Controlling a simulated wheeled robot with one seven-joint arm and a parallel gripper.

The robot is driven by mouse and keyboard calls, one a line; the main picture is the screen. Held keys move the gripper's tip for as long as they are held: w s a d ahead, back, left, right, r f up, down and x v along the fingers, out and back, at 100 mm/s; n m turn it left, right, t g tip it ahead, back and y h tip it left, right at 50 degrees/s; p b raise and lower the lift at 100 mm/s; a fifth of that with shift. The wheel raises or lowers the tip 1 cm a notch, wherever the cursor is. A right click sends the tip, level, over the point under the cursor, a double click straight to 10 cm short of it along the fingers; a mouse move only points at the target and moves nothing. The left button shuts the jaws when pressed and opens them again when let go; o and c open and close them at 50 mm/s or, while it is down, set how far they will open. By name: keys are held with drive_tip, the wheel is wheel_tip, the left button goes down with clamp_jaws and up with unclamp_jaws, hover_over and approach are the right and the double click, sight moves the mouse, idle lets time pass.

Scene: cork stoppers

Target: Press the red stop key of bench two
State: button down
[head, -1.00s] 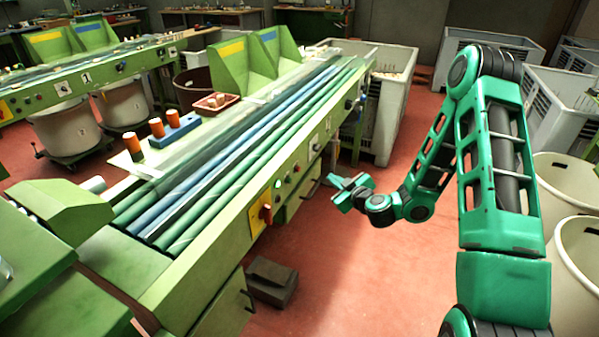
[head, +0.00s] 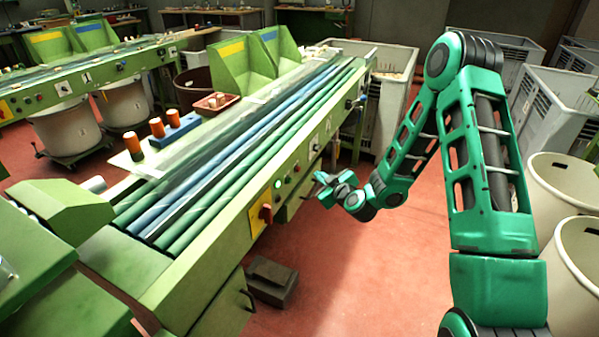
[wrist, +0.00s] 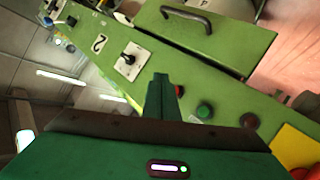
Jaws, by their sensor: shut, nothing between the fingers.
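Bench two (head: 215,245) is the long green bench in the head view; its number plate (wrist: 99,43) shows a 2 in the wrist view. On its front panel the wrist view shows a green button (wrist: 204,111) and a dark red round part (wrist: 249,120). A small red spot (wrist: 179,90), perhaps the red stop key, shows right beside my fingers, partly hidden by them. My gripper (head: 321,179) is shut and empty, in front of the panel; its fingers (wrist: 161,82) point towards it. I cannot tell whether they touch anything.
A red rotary switch (head: 264,214) on a yellow plate sits nearer on the panel. A drawer handle (wrist: 186,18) sticks out. A dark box (head: 271,281) lies on the floor; pale bins (head: 560,185) stand right.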

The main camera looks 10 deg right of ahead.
sight(299, 169)
drive_tip(key=shift+w+a, duration=0.55)
drive_tip(key=shift+a, duration=0.2)
drive_tip(key=shift+w+a, duration=0.55)
drive_tip(key=shift+a, duration=0.15)
idle(1.1)
drive_tip(key=shift+w+a+r, duration=0.1)
drive_tip(key=shift+w+a, duration=0.15)
drive_tip(key=shift+a, duration=0.05)
drive_tip(key=shift+w+a, duration=0.25)
drive_tip(key=shift+a, duration=0.15)
idle(0.8)
idle(0.4)
drive_tip(key=shift+s+d, duration=0.5)
drive_tip(key=shift+d, duration=0.2)
